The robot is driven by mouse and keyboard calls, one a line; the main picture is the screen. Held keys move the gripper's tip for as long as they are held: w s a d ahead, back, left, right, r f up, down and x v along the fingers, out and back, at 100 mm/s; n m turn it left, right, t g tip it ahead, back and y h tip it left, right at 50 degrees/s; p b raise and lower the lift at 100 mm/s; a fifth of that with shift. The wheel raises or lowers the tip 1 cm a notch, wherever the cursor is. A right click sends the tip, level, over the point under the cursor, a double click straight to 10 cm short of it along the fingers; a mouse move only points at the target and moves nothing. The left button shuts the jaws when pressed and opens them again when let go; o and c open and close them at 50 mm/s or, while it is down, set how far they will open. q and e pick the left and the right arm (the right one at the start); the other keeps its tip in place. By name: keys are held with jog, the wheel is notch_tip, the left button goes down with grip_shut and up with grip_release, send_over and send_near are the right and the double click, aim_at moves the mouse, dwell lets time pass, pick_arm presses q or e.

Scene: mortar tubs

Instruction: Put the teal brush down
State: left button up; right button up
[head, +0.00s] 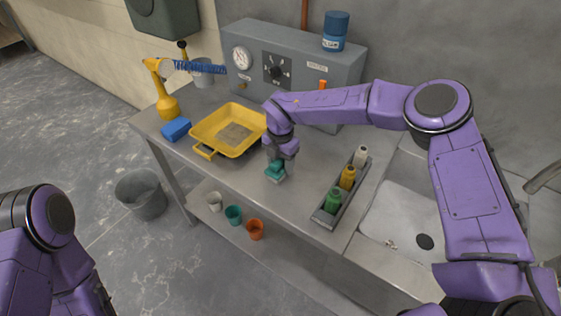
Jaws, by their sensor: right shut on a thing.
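The teal brush (275,173) is at the lower end of my right gripper (276,164), over the metal bench (300,190). My right gripper points down and is shut on the brush, hiding its upper part. The brush is at or just above the bench top; I cannot tell whether it touches. It is just right of the yellow tray (203,147). My left arm shows at the lower left, but its gripper is out of view.
A narrow rack (327,217) with bottles and a sink (400,218) are right. A grey control box (290,65) stands behind. Cups (234,214) sit on the lower shelf. Bench space before the brush is clear.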

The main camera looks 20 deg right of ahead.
jog(key=shift+f, duration=0.2)
jog(key=o, duration=1)
jog(key=shift+o, duration=0.2)
jog(key=shift+r, duration=0.65)
notch_tip(320, 180, up, 11)
jog(key=shift+f+b, duration=0.15)
jog(key=shift+b, duration=1.05)
jog(key=shift+r, duration=0.25)
